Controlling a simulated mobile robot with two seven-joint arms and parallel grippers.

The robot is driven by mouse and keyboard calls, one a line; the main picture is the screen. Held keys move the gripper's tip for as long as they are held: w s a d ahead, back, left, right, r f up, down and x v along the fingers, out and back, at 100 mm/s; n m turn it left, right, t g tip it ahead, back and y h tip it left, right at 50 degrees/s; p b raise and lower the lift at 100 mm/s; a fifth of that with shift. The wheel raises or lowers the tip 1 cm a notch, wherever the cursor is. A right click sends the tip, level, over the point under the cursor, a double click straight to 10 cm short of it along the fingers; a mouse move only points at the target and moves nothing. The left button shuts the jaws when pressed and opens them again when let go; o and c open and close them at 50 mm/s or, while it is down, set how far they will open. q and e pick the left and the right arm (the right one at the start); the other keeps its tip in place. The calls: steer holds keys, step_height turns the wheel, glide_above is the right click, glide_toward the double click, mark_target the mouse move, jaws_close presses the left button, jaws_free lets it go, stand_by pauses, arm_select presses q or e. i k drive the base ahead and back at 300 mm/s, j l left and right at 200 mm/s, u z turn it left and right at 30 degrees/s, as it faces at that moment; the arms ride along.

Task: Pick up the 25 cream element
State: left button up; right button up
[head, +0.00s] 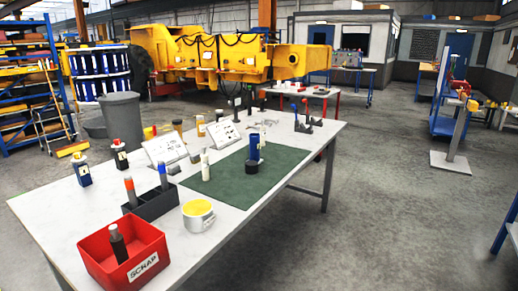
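A slim cream cylinder (205,168) stands upright on the left part of the green mat (225,192). No number can be read on it, so I cannot tell whether it is the 25 cream element. A taller blue cylinder with a white top part (255,146) stands on the mat to its right, with a short dark piece (251,167) at its foot. A white cylinder with an orange band (200,125) stands farther back on the table. Neither of my grippers shows in the head view.
The mat's front right part is clear.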

mark_target(205, 165)
steer(key=l+u, duration=0.2)
steer(key=l, duration=0.5)
steer(key=l+u, duration=0.25)
steer(key=l, duration=0.5)
steer(key=i+l+u, duration=0.3)
steer(key=l, duration=0.35)
steer(key=i+l+u, duration=0.25)
steer(key=i+l, duration=0.15)
steer(key=l, duration=0.35)
steer(key=i+l+u, duration=0.15)
steer(key=l, duration=0.25)
steer(key=i+l+u, duration=0.15)
steer(key=l, duration=0.25)
steer(key=i+l+u, duration=0.15)
steer(key=l, duration=0.25)
steer(key=k, duration=0.05)
